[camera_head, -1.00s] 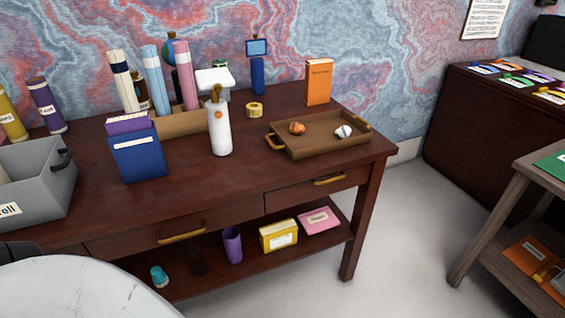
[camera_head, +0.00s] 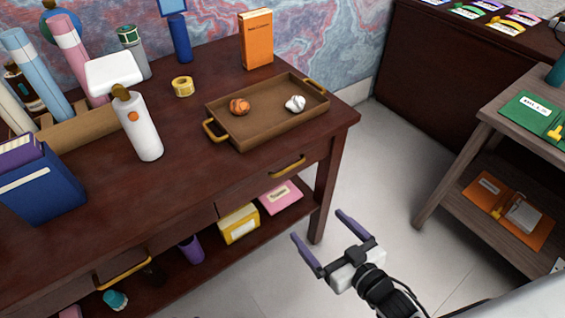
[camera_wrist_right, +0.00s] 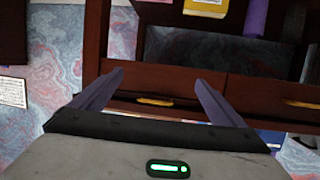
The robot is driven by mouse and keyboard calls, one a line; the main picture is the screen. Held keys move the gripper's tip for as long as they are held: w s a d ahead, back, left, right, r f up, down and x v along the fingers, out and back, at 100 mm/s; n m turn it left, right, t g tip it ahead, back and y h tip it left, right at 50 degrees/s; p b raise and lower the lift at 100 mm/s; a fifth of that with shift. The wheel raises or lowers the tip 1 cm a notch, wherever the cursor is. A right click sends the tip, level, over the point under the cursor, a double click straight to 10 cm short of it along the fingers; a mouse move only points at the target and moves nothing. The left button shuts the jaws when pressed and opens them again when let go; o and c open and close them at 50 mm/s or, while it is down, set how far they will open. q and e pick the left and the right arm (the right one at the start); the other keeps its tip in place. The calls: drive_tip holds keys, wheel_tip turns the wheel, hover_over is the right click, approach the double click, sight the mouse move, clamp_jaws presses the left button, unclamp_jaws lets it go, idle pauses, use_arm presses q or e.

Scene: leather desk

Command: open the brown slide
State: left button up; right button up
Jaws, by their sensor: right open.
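The dark brown desk (camera_head: 190,175) has two brown drawers in its front, and both look closed. The right drawer (camera_head: 255,186) has a gold handle (camera_head: 288,166); the left drawer has a gold handle (camera_head: 124,272). My right gripper (camera_head: 318,226) has two purple fingers spread apart with nothing between them. It is in front of the desk, below and apart from the right drawer's handle. In the right wrist view, which looks upside down, one drawer handle (camera_wrist_right: 157,101) shows between the fingers and another handle (camera_wrist_right: 303,103) farther right. My left gripper is not in view.
A brown tray (camera_head: 250,127) with two small balls sits above the right drawer. A yellow box (camera_head: 239,223) and a pink box (camera_head: 281,197) lie on the lower shelf. A wooden side table (camera_head: 485,150) stands at right. The floor between is clear.

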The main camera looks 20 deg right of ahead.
drive_tip(key=w+r+n+t+y, duration=0.1)
drive_tip(key=w+r+t+y, duration=0.25)
drive_tip(key=r, duration=0.35)
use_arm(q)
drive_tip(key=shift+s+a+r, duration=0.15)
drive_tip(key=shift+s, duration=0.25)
use_arm(e)
drive_tip(key=d+f+x, duration=0.1)
drive_tip(key=x, duration=0.9)
drive_tip(key=shift+w+n+g, duration=0.3)
drive_tip(key=shift+w+g, duration=0.05)
drive_tip(key=shift+w, duration=0.2)
drive_tip(key=shift+a+h, duration=0.15)
drive_tip(key=shift+h, duration=0.1)
